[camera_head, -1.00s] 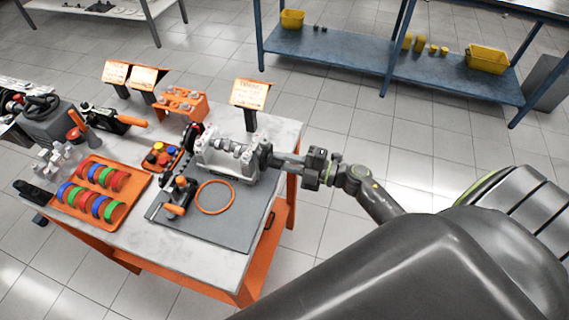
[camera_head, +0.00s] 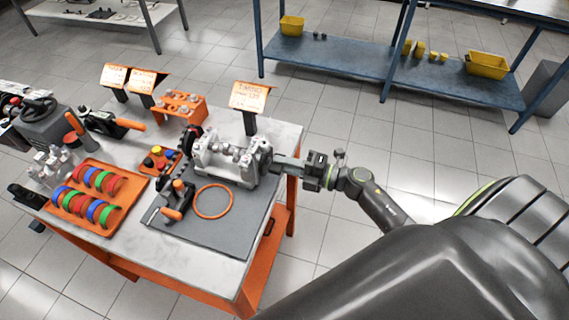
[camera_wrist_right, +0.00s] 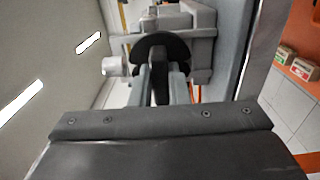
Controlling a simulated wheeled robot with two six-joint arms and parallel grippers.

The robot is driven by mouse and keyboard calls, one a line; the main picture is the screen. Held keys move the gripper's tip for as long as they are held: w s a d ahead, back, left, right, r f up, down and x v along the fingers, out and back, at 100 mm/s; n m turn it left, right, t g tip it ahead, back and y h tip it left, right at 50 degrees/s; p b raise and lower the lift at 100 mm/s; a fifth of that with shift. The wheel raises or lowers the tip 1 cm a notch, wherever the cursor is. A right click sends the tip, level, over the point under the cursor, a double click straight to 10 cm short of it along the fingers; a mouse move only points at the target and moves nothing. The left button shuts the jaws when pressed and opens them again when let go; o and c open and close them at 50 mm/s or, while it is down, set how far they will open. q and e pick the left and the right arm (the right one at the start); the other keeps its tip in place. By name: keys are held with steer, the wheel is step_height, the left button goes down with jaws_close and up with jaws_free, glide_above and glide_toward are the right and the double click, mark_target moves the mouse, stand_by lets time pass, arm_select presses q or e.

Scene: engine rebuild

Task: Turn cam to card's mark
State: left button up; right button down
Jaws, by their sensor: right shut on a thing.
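The grey cam stand (camera_head: 222,163) sits at the back right of the dark mat, with a silvery camshaft (camera_head: 236,152) lying across it. A black toothed wheel (camera_head: 190,138) is at its left end. A timing card (camera_head: 249,96) stands on a post behind it; its writing is too small to read surely. My right gripper (camera_head: 276,163) reaches in from the right to the stand's right end. In the right wrist view its fingers (camera_wrist_right: 162,88) are shut on a dark, round-edged piece (camera_wrist_right: 160,46) at the shaft's end. My left gripper is out of view.
An orange ring (camera_head: 213,201) and an orange-handled tool (camera_head: 176,203) lie on the mat (camera_head: 222,232). An orange tray (camera_head: 120,162) of coloured half-rings is at left. More cards, an orange rack (camera_head: 180,104) and a small tray of coloured caps stand behind.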

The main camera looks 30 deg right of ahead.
steer(key=shift+f, duration=0.1)
steer(key=c, duration=1.4)
jaws_free()
steer(key=b+v, duration=0.4)
steer(key=v, duration=1.3)
steer(key=shift+s+d, duration=0.2)
